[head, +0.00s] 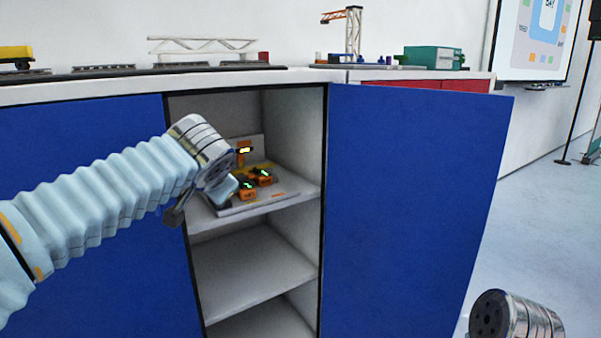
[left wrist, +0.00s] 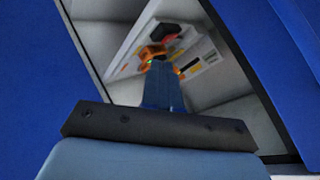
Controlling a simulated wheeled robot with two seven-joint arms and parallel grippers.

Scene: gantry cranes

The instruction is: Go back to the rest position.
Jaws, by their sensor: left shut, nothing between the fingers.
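My left arm reaches in from the left in the head view, and its gripper (head: 226,189) is at the mouth of the open blue cabinet, by the upper shelf. In the left wrist view the fingers (left wrist: 160,75) are together and hold nothing. They point toward small orange devices with green lights (head: 247,190), which stand on a pale board (head: 262,203) on that shelf. Whether the fingers touch anything there I cannot tell. At the lower right of the head view a metal wrist part of my right arm shows; its gripper is out of frame.
The cabinet's blue door (head: 415,210) stands open to the right of the opening. A lower shelf (head: 255,270) is empty. Crane models (head: 352,32) and a green box (head: 430,57) stand on the top. Open floor (head: 560,210) lies at the right.

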